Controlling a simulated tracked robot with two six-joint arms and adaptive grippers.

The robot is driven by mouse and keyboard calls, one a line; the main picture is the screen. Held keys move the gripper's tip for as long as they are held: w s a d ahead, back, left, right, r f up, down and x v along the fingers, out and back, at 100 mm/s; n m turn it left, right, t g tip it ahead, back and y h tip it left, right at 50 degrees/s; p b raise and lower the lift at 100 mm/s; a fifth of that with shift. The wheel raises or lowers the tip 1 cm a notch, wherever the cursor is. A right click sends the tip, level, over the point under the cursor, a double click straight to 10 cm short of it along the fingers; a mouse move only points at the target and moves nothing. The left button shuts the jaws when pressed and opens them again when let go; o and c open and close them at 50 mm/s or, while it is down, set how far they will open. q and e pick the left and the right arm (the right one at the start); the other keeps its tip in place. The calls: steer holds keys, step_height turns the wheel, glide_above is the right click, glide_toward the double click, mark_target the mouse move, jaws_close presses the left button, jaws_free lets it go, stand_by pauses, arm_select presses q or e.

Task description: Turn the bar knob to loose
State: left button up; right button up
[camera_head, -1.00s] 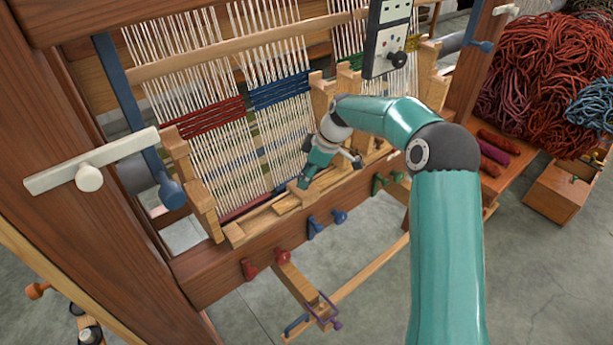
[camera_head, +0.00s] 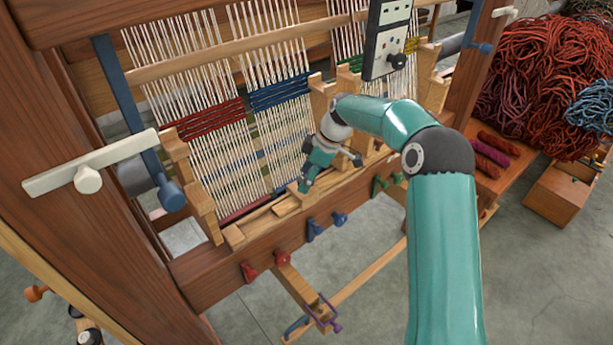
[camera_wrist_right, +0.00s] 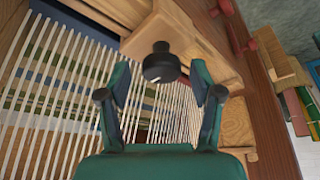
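In the right wrist view a round black knob (camera_wrist_right: 161,66) with a short white mark stands on a wooden block (camera_wrist_right: 165,30) of the loom. My right gripper (camera_wrist_right: 160,84) is open, its two teal fingers wide apart on either side of the knob's near side. No contact shows between the fingers and the knob. In the head view my right gripper (camera_head: 306,180) points down at the loom's front wooden bar (camera_head: 240,232). The knob cannot be made out there. My left gripper is not in view.
A grey panel with its own black knob (camera_head: 397,60) hangs at the top. Warp threads (camera_head: 190,60) stand behind the bar. Red pegs (camera_head: 250,271) and blue pegs (camera_head: 314,229) stick out from the front beam. A red wool pile (camera_head: 535,70) lies at the right.

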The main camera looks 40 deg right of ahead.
steer(key=v, duration=1.1)
steer(key=shift+r, duration=0.4)
steer(key=shift+s, duration=0.1)
